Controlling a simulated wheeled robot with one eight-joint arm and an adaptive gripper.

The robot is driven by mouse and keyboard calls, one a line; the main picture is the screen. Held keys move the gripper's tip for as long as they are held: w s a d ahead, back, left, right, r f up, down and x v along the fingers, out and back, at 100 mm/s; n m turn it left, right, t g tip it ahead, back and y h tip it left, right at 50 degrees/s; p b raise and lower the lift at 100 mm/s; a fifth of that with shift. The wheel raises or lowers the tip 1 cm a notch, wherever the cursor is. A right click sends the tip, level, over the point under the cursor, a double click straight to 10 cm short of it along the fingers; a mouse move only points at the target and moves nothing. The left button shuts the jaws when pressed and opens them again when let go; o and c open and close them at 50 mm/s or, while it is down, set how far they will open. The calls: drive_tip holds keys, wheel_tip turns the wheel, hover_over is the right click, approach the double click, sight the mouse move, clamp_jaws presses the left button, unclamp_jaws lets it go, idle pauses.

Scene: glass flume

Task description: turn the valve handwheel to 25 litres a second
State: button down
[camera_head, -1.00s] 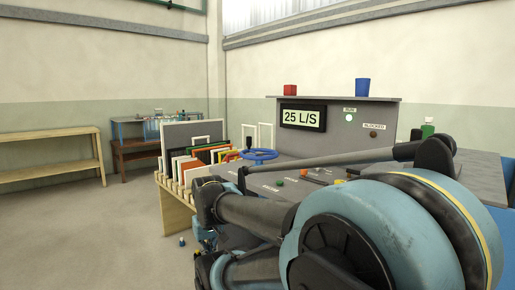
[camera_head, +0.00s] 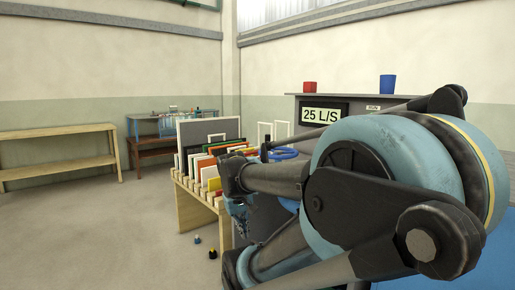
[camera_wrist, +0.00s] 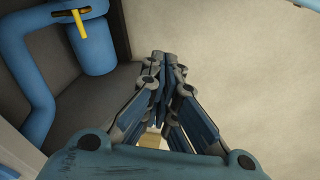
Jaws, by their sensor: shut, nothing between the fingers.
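The blue handwheel (camera_head: 284,153) lies at the back of the bench in the head view, largely hidden behind my arm. Its angle cannot be read. The display (camera_head: 322,114) on the back panel reads 25 L/S. My gripper (camera_wrist: 166,58) is shut and empty in the wrist view, pointing down past the bench toward the pale floor. It is clear of the handwheel, which does not show in the wrist view.
A wooden rack (camera_head: 196,200) of coloured panels stands left of my arm. Small dark pieces (camera_head: 212,253) lie on the floor beside it. A blue pipe (camera_wrist: 38,100) with a yellow lever (camera_wrist: 79,22) is left of my gripper. Open floor lies at left.

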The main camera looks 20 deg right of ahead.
drive_tip(key=w+d+r+h, duration=0.3)
drive_tip(key=w+d+r, duration=0.15)
drive_tip(key=w, duration=0.45)
drive_tip(key=w+d+r+h, duration=0.3)
drive_tip(key=w+r, duration=0.3)
drive_tip(key=w, duration=0.3)
drive_tip(key=w+d+r+h, duration=0.3)
drive_tip(key=w+d+r, duration=0.15)
drive_tip(key=w, duration=0.45)
drive_tip(key=w+h, duration=0.2)
drive_tip(key=w, duration=0.5)
drive_tip(key=w+a+r+g+h, duration=0.1)
drive_tip(key=w+h, duration=0.1)
drive_tip(key=w, duration=0.6)
drive_tip(key=w+a+r+h, duration=0.1)
drive_tip(key=w+h, duration=0.2)
drive_tip(key=w, duration=0.4)
drive_tip(key=shift+w, duration=0.3)
drive_tip(key=d, duration=1.3)
drive_tip(key=shift+w+d, duration=0.2)
drive_tip(key=shift+d, duration=0.2)
drive_tip(key=shift+d, duration=0.1)
